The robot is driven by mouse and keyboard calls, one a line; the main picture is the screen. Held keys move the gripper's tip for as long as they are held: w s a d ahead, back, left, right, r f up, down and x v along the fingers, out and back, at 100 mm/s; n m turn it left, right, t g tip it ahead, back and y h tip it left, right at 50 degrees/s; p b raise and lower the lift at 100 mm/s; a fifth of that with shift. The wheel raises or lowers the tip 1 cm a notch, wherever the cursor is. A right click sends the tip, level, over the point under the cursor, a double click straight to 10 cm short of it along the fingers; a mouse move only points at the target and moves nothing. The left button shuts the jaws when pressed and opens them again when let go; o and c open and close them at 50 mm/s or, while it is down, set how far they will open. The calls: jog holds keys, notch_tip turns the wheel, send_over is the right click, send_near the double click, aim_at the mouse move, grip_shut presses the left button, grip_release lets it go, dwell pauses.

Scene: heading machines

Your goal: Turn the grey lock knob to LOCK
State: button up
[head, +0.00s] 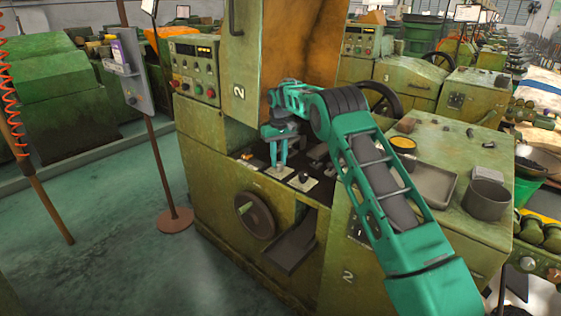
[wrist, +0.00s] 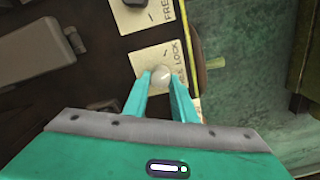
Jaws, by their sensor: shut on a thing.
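The grey lock knob (wrist: 161,76) shows in the wrist view as a round pale knob between my two fingertips. It sits on a white plate (wrist: 146,60) lettered LOCK. The fingers of my gripper (wrist: 160,88) are shut on the knob from either side. In the head view my gripper (head: 278,164) points down at the front of the green machine's top, and the knob is hidden by the fingers. Which way the knob is turned cannot be told.
A second white plate (wrist: 138,14), lettered FREE, lies beside the first one. Another plate with a dark knob (head: 303,178) is just right of my gripper. A handwheel (head: 255,215) is on the machine's front. A metal pot (head: 487,199) stands at right.

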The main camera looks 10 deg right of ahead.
jog(key=n, duration=0.6)
jog(key=shift+w+r, duration=0.15)
jog(key=shift+r, duration=0.05)
jog(key=shift+d+n, duration=0.1)
jog(key=shift+n, duration=0.6)
jog(key=shift+d+r, duration=0.1)
jog(key=shift+d, duration=0.1)
jog(key=o, duration=1)
jog(key=shift+w, duration=0.1)
jog(key=shift+o, duration=0.2)
jog(key=shift+a, duration=0.15)
jog(key=shift+f, duration=0.2)
jog(key=shift+r, duration=0.1)
